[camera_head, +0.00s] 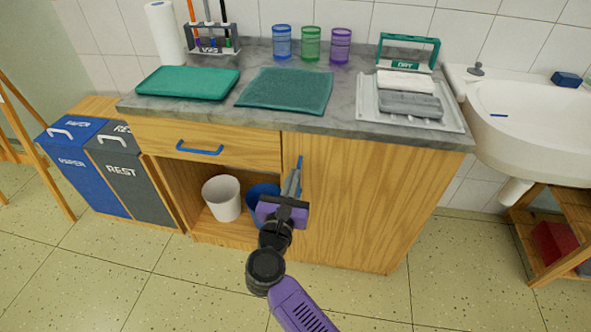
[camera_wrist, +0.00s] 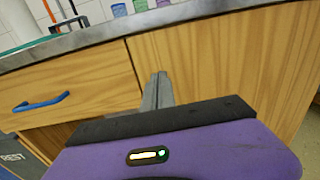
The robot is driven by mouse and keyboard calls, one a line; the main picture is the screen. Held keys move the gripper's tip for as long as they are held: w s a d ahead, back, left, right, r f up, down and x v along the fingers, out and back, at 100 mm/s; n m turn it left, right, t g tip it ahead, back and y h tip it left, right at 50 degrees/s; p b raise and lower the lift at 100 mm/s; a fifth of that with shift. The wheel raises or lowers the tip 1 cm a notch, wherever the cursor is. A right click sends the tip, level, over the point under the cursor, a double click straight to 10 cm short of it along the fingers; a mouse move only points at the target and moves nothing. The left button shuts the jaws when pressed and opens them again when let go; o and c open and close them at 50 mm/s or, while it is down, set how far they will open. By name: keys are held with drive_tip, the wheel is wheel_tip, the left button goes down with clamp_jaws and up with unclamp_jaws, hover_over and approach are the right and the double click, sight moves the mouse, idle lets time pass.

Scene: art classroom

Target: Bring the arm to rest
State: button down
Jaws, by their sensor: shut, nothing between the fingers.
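My gripper (camera_head: 296,168) is shut and empty. It is raised in front of the wooden cabinet, near the left edge of the closed door (camera_head: 350,200) on the right. In the wrist view, my closed fingers (camera_wrist: 157,85) point at the cabinet front, below the edge of the worktop. From the head view I cannot tell whether the fingertips touch the cabinet. My purple arm reaches up from the bottom of the head view.
The grey worktop (camera_head: 355,60) holds a green tray (camera_head: 188,82), a green cloth (camera_head: 287,90), cups and a dish rack. A drawer with a blue handle (camera_head: 200,149) is closed. A white bin (camera_head: 222,198) and a blue bin (camera_head: 262,190) stand in the open compartment. Floor in front is clear.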

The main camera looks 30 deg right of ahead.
drive_tip(key=v, duration=0.7)
drive_tip(key=shift+d, duration=0.1)
drive_tip(key=a+r+n+t+y, duration=0.2)
drive_tip(key=a+r+n+t, duration=0.25)
drive_tip(key=r+n, duration=0.5)
drive_tip(key=s+r+n+t+y, duration=0.2)
drive_tip(key=s+n+t+y, duration=0.4)
drive_tip(key=n, duration=0.6)
drive_tip(key=s+d+f+n+g+y, duration=0.1)
drive_tip(key=s+d+f+n+g, duration=0.15)
drive_tip(key=s+n, duration=0.65)
drive_tip(key=s+d+f+n+g+y, duration=0.15)
drive_tip(key=s+f+n+g, duration=0.35)
drive_tip(key=s, duration=0.8)
drive_tip(key=s+d+f+n+g+y, duration=0.1)
drive_tip(key=s+d+n+g, duration=0.1)
drive_tip(key=s+n, duration=0.75)
wheel_tip(320, 180, up, 15)
drive_tip(key=m+p, duration=0.1)
drive_tip(key=p, duration=1.4)
drive_tip(key=shift+s, duration=0.45)
